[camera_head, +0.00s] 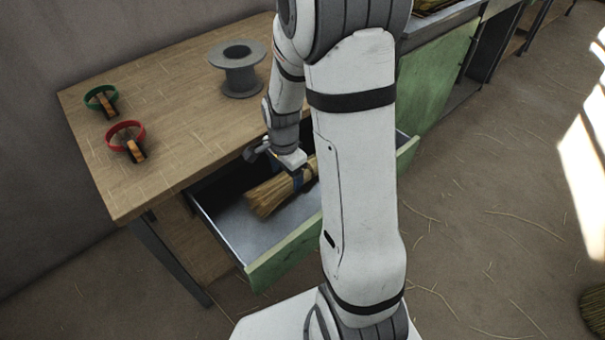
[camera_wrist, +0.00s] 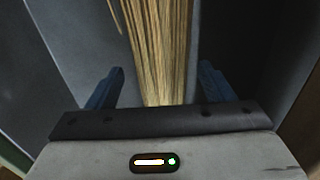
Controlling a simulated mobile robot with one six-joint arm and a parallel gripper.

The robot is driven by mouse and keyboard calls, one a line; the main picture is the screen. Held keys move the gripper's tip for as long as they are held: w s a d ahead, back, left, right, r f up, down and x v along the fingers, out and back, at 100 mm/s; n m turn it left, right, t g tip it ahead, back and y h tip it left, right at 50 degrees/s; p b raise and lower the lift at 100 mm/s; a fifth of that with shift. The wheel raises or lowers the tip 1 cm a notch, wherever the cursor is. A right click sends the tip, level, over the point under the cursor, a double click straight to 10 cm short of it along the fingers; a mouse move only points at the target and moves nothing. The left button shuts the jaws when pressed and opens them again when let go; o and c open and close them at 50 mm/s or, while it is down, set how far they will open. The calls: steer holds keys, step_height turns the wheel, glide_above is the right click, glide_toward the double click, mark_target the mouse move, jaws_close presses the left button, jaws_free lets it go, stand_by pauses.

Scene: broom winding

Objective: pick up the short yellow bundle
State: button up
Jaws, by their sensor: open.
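My gripper (camera_head: 276,154) is over the drawer, close to the bundle. In the wrist view the bundle (camera_wrist: 159,50) runs up between the two blue fingers of my gripper (camera_wrist: 160,88). The fingers are apart, one on each side of the straw, with a gap to it on both sides.
On the workbench (camera_head: 170,120) stand a grey spool (camera_head: 238,75), a green ring tool (camera_head: 101,99) and a red ring tool (camera_head: 126,137). Loose straws lie on the floor.

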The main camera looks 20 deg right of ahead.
step_height(320, 180, down, 4)
steer(key=shift+s+r+b, duration=0.1)
steer(key=shift+r+b, duration=0.1)
steer(key=shift+b, duration=0.2)
steer(key=shift+a, duration=0.1)
steer(key=shift+r, duration=0.1)
steer(key=shift+c, duration=0.5)
steer(key=c, duration=1)
steer(key=shift+o, duration=0.2)
